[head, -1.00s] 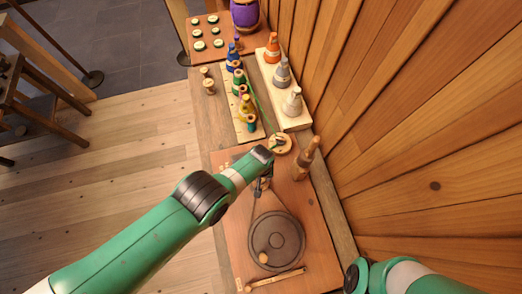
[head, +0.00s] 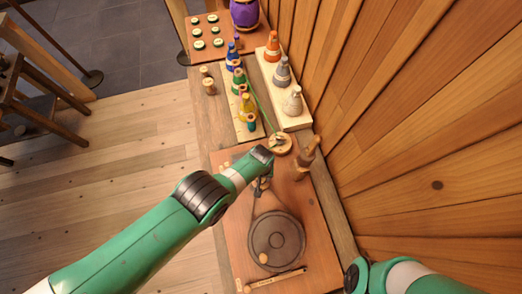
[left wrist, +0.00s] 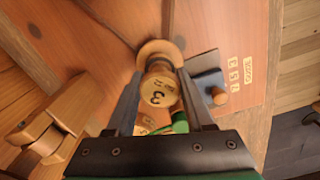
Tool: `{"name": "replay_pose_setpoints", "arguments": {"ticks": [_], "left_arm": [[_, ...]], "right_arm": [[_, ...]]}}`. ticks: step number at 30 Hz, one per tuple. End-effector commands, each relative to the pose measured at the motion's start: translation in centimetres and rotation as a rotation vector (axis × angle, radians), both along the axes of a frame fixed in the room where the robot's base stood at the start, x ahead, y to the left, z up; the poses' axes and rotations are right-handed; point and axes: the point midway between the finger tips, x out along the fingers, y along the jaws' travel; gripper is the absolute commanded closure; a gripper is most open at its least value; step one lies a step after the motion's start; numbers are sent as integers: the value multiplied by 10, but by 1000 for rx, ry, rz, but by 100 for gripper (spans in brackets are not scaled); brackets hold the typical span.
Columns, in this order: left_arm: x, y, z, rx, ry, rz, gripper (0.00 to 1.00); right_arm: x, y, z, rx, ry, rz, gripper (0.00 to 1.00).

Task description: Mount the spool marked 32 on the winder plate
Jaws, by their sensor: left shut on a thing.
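My left gripper (left wrist: 160,98) is shut on a small wooden spool (left wrist: 158,90). Its end faces the wrist camera and bears a 3 and smaller marks; the full number is hard to read. A wider round flange shows beyond the end. In the head view my left gripper (head: 259,187) is over the reddish board, just above the dark round disc (head: 290,240) in the picture; the spool is mostly hidden there. The disc, which looks like the winder plate, has a wooden knob on its lower left. My right gripper is out of view; only its arm shows at lower right.
A turned wooden post (head: 304,158) stands at the board's upper right, near the wall. A round wooden piece (head: 279,143) lies by the board's top edge. Coloured thread cones and spools fill the strips beyond. A stick (head: 275,280) lies below the disc.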

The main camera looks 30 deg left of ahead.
Motion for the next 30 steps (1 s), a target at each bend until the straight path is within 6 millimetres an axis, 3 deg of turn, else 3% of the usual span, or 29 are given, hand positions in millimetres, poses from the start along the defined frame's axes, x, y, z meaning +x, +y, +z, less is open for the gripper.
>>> {"name": "replay_pose_setpoints", "arguments": {"ticks": [25, 26, 27, 30], "left_arm": [[0, 0, -13, 0, 0, 0, 100], [0, 0, -12, 0, 0, 0, 44], [0, 0, -12, 0, 0, 0, 36], [0, 0, -12, 0, 0, 0, 35]], "right_arm": [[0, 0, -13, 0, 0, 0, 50], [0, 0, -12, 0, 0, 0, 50], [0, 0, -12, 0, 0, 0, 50], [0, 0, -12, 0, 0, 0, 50]]}}
